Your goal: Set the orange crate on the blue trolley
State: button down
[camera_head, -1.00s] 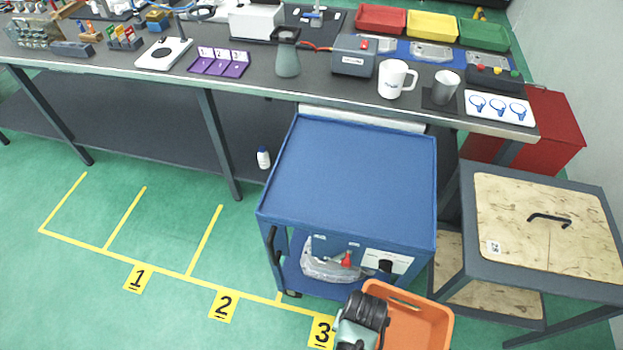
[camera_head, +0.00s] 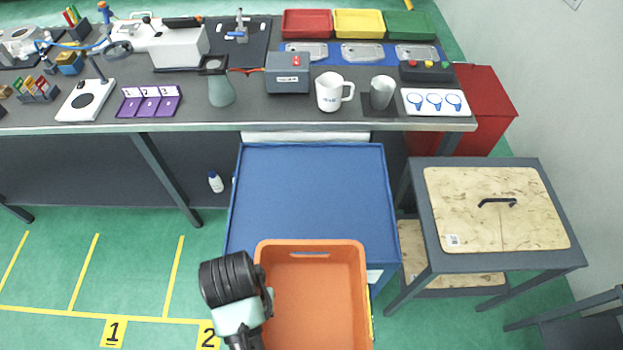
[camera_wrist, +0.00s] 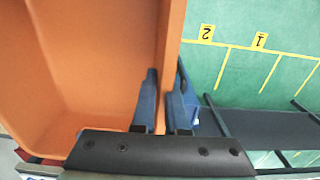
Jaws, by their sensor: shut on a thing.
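The orange crate (camera_head: 313,262) is empty and held upright at the bottom middle of the head view, its far end overlapping the near edge of the blue trolley in the picture. My gripper (camera_head: 264,290) is at the crate's left wall. In the wrist view, my gripper (camera_wrist: 166,108) has its two blue fingers on either side of the wall of the crate (camera_wrist: 75,75). The blue trolley (camera_head: 310,190) stands against the workbench with a bare top. Its near edge and lower shelf are largely hidden by the crate.
A workbench (camera_head: 200,127) with a mug (camera_head: 330,92) and a metal cup runs behind the trolley. A grey table with a wooden top (camera_head: 495,210) stands to the right. A white bottle (camera_head: 215,182) stands left of the trolley. Yellow floor markings (camera_head: 140,318) lie on open floor at left.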

aim_at(312, 197)
jog(key=i, duration=1.15)
